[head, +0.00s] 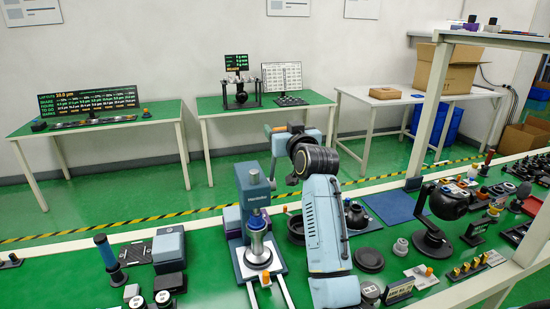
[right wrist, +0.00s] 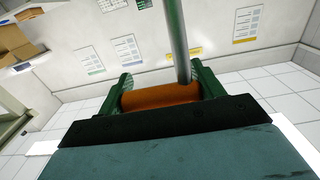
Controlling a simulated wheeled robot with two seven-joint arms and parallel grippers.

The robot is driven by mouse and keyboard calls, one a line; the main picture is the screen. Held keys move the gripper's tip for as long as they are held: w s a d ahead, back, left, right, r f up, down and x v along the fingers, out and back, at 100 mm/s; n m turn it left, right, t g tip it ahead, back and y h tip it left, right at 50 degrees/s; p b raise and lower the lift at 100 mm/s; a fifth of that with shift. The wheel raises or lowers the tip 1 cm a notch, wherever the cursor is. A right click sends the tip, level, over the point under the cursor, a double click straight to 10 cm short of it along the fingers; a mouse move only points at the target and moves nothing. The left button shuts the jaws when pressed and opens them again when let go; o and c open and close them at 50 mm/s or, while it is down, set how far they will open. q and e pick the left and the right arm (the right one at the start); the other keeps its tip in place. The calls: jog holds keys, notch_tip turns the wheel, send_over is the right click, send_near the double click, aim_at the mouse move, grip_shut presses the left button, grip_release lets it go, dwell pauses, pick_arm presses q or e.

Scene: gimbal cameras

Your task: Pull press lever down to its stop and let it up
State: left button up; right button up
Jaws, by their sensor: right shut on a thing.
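The press (head: 255,190) stands on the green bench in the head view, a blue-grey upright body on a pale base. A silver cylindrical part (head: 258,245) stands at its front. My right gripper (right wrist: 160,90) is shut on the orange-brown lever handle (right wrist: 158,98), with its green fingers on both sides. The grey lever rod (right wrist: 177,40) runs up from the handle in the right wrist view. In the head view my right arm reaches up beside the press, and its wrist is above and behind the press top. My left gripper is out of view.
A black round-headed device (head: 437,215) and several small parts stand to the right on the bench. A blue mat (head: 392,206) lies behind them. A blue-handled tool (head: 106,255) and a grey box (head: 168,246) stand to the left.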

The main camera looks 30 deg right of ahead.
jog(key=shift+p+v, duration=0.35)
jog(key=shift+v, duration=0.85)
jog(key=shift+f, duration=0.1)
jog(key=shift+s, duration=0.1)
jog(key=shift+s+a+f, duration=0.1)
jog(key=shift+s+f, duration=0.15)
jog(key=shift+s, duration=0.25)
jog(key=shift+s+a+f, duration=0.1)
jog(key=shift+s+f, duration=0.15)
jog(key=shift+s, duration=0.3)
jog(key=shift+s+a+f+p, duration=0.2)
jog(key=shift+s+f, duration=0.15)
jog(key=shift+s, duration=0.2)
jog(key=shift+s+a+f+p, duration=0.15)
jog(key=shift+s+f, duration=0.2)
jog(key=shift+s, duration=0.25)
jog(key=shift+d, duration=0.1)
